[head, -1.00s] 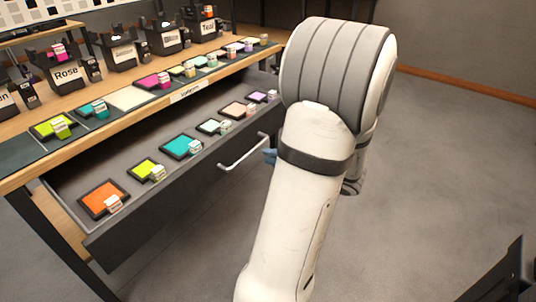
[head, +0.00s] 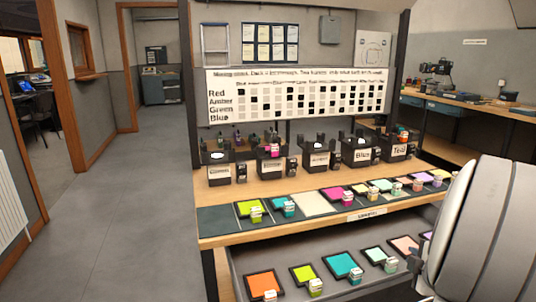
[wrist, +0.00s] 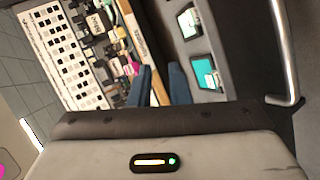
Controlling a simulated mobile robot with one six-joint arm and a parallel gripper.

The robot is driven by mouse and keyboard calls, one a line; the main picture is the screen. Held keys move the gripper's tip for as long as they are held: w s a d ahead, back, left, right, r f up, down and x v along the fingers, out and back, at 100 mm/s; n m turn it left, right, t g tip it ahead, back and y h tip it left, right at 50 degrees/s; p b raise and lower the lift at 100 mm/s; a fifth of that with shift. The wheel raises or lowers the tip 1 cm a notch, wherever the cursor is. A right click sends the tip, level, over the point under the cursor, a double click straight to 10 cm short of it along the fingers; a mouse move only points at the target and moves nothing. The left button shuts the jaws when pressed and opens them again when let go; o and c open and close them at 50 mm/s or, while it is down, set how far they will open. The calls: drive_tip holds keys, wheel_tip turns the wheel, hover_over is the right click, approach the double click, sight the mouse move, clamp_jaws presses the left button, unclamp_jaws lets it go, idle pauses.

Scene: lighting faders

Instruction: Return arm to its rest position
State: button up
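My arm (head: 490,235) fills the lower right of the head view as a large white and grey link. My gripper shows in the wrist view (wrist: 160,85) as two blue fingers with a gap between them; it is open and nothing shows between the fingertips. Beyond it in the wrist view are the bench and the open drawer with a teal pad (wrist: 207,72). In the head view the fingers cannot be made out; they are hidden or out of frame.
The drawer (head: 305,259) stands open under the bench (head: 270,189), holding several coloured pads. Labelled black stands (head: 271,170) line the bench below a punched chart board (head: 295,97). A metal drawer handle (wrist: 290,60) is at right in the wrist view. Open floor (head: 115,215) lies left.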

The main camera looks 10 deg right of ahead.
drive_tip(key=a+r+m+g+p, duration=0.5)
drive_tip(key=a+r+m+p, duration=0.4)
drive_tip(key=a+r+p, duration=0.5)
drive_tip(key=s+a+r+m+g+y+p, duration=0.1)
drive_tip(key=s+a+r+g+y+p, duration=0.1)
drive_tip(key=a, duration=0.7)
drive_tip(key=s+a+r+m+g+y+p, duration=0.2)
drive_tip(key=s+a+r+p, duration=0.2)
drive_tip(key=s+a+r, duration=0.3)
drive_tip(key=s+a, duration=0.1)
drive_tip(key=a, duration=0.2)
drive_tip(key=shift+s+m+g+p, duration=0.25)
drive_tip(key=shift+m+g+p, duration=0.05)
drive_tip(key=shift+p, duration=0.05)
